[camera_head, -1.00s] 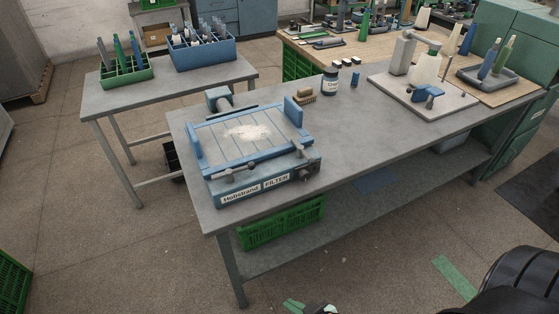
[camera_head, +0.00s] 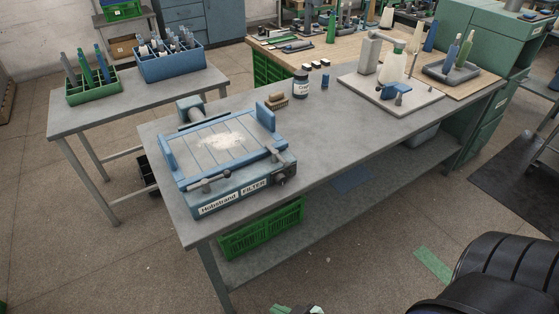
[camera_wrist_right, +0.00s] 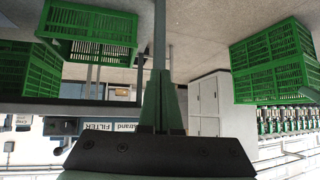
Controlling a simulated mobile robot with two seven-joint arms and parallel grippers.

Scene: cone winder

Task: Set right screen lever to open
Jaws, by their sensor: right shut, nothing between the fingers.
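The blue screen filter unit (camera_head: 222,160), labelled Hobstrand FILTER, sits on the grey table. Pale powder lies on its screen. The right screen lever (camera_head: 277,153), a grey bar, is at its front right corner, above a dark knob (camera_head: 280,180). A second grey lever (camera_head: 208,184) is at the front left. My right gripper (camera_head: 298,311) shows only in part at the bottom edge, in front of and below the table, apart from the lever. In the right wrist view its fingers (camera_wrist_right: 160,90) are together and empty; the FILTER label (camera_wrist_right: 98,127) appears upside down there. My left gripper is out of view.
A green crate (camera_head: 262,232) stands on the shelf under the table. A brush (camera_head: 276,101), a jar (camera_head: 300,84) and a white board with a fixture (camera_head: 400,100) stand behind and right of the unit. The table right of the unit is clear.

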